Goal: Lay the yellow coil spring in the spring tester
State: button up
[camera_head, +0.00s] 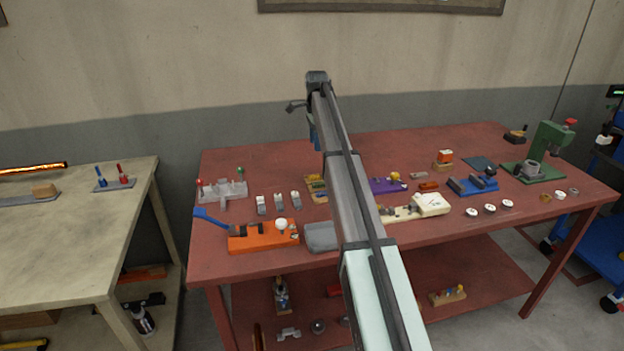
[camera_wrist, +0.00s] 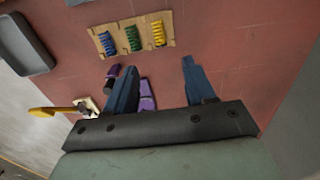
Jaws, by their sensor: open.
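The yellow coil spring (camera_wrist: 158,33) lies at the right end of a row on a wooden rack (camera_wrist: 117,50) in the wrist view, next to a green and a blue spring. The rack also shows in the head view (camera_head: 316,183), partly behind my arm. My gripper (camera_wrist: 157,64) is open and empty, its blue fingers spread below the rack in the picture. A purple fixture (camera_wrist: 147,104) shows between and behind the fingers; it also shows in the head view (camera_head: 388,185). I cannot tell for certain which fixture is the spring tester.
A cream device (camera_head: 432,203) and an orange fixture (camera_head: 262,238) stand toward the front of the red table (camera_head: 230,268). A grey tray (camera_head: 320,237) lies near the front edge. A green press (camera_head: 548,145) stands at the right.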

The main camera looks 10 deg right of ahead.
aim_at(312, 178)
jog(key=f, duration=1.3)
jog(key=shift+a+f, duration=0.4)
jog(key=shift+c, duration=0.3)
grip_shut()
